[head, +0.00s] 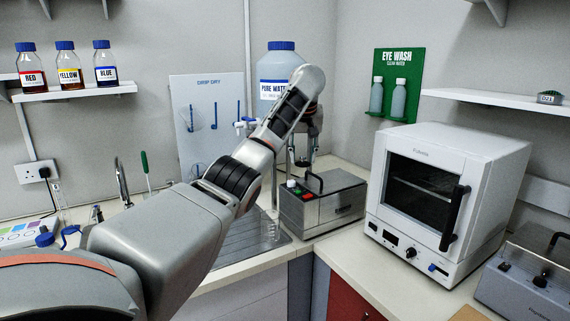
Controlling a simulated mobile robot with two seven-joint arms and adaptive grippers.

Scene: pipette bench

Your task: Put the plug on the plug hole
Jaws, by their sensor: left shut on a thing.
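My left arm reaches across the bench, and its left gripper (303,163) points down above a grey box with a black handle. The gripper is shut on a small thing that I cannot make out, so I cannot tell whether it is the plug. The sink's grooved steel drainer (262,243) shows behind and below my arm. The sink bowl and the plug hole are hidden by the arm. My right gripper is not in view.
The grey box (325,209) has red and green controls. A white oven (447,195) stands to its right, with another grey device (535,275) at the right edge. A tap (122,182) rises behind my arm. A large water bottle (279,68) stands in the back corner.

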